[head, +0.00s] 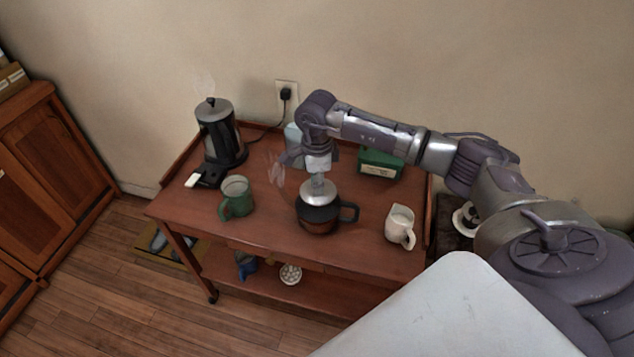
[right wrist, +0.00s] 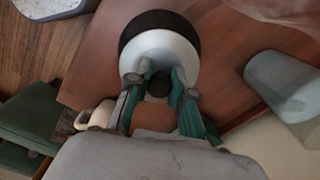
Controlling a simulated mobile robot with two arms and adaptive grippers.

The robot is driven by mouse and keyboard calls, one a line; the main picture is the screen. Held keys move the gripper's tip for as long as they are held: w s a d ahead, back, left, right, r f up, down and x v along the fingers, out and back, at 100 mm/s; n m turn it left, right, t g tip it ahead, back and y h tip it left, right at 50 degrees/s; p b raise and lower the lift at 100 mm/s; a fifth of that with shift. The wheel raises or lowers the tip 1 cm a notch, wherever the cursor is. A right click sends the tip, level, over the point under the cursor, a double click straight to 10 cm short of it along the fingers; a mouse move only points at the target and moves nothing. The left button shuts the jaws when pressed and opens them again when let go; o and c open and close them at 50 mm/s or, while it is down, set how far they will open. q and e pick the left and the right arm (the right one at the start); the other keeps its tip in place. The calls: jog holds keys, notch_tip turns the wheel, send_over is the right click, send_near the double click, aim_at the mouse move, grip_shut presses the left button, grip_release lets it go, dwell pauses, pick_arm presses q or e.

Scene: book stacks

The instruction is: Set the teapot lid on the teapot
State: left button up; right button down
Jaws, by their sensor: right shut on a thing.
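The teapot (head: 320,222), dark on top with a brownish lower part and a black handle on its right, stands upright on the wooden cart. The silver teapot lid (head: 318,192) is at the top of the teapot. My right gripper (head: 318,178) points down from above, shut on the lid's knob. In the right wrist view the pale lid (right wrist: 160,47) has its black knob between the fingers of my right gripper (right wrist: 159,84), and the teapot's dark rim (right wrist: 158,17) shows beyond it. I cannot tell whether the lid touches the teapot. My left gripper is not in view.
The cart top (head: 275,228) also bears an electric kettle (head: 219,132) at left, a green mug (head: 236,197), a white pitcher (head: 400,226) at right, a green box (head: 380,163) and a pale canister (head: 293,143) behind. The cart's front middle is clear.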

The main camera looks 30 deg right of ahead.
jog(key=shift+f, duration=0.1)
jog(key=shift+c, duration=1.9)
grip_release()
jog(key=shift+r+p, duration=2.45)
jog(key=shift+r, duration=1.6)
jog(key=shift+f, duration=0.1)
